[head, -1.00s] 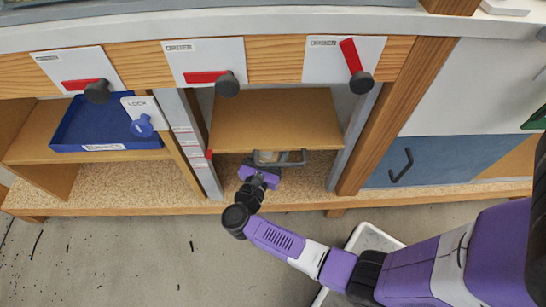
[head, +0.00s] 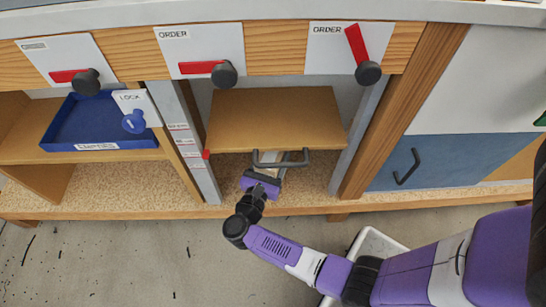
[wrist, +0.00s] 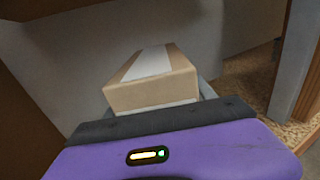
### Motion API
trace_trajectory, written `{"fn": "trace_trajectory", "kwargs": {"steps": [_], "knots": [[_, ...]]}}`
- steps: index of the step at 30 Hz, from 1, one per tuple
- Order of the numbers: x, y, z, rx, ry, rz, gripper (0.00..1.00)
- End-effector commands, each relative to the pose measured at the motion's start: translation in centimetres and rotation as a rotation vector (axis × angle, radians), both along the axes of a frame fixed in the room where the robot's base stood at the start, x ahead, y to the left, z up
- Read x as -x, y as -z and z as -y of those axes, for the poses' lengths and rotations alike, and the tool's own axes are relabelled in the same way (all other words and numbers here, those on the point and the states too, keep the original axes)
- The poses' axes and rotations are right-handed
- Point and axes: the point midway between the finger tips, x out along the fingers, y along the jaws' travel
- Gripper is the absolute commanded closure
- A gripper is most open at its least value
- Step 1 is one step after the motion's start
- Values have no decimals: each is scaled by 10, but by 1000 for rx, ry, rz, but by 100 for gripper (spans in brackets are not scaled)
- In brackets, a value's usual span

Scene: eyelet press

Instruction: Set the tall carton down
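The tall carton (wrist: 150,85) is brown cardboard with a pale strip along one face. In the wrist view it sits between my grey fingertips, just beyond the dark palm edge. My gripper (head: 270,178) is in the low bay under the wooden board, and it appears shut on the carton.
Grey posts (head: 356,140) stand on either side of the bay. The speckled lower shelf (head: 310,196) has bare room to the right. A blue tray (head: 75,139) sits at left.

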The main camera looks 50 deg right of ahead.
Motion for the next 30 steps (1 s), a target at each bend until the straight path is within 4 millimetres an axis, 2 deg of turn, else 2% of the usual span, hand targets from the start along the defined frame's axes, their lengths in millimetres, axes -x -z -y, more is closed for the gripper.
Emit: {"fn": "trace_trajectory", "kwargs": {"steps": [1, 3, 16, 20, 30], "knots": [[0, 0, 0, 0, 0, 0, 27], [0, 0, 0, 0, 0, 0, 17], [0, -4, -3, -1, -2, -1, 17], [6, -4, -23, 0, -4, -2, 17], [23, -4, -90, 0, -4, 0, 17]]}}
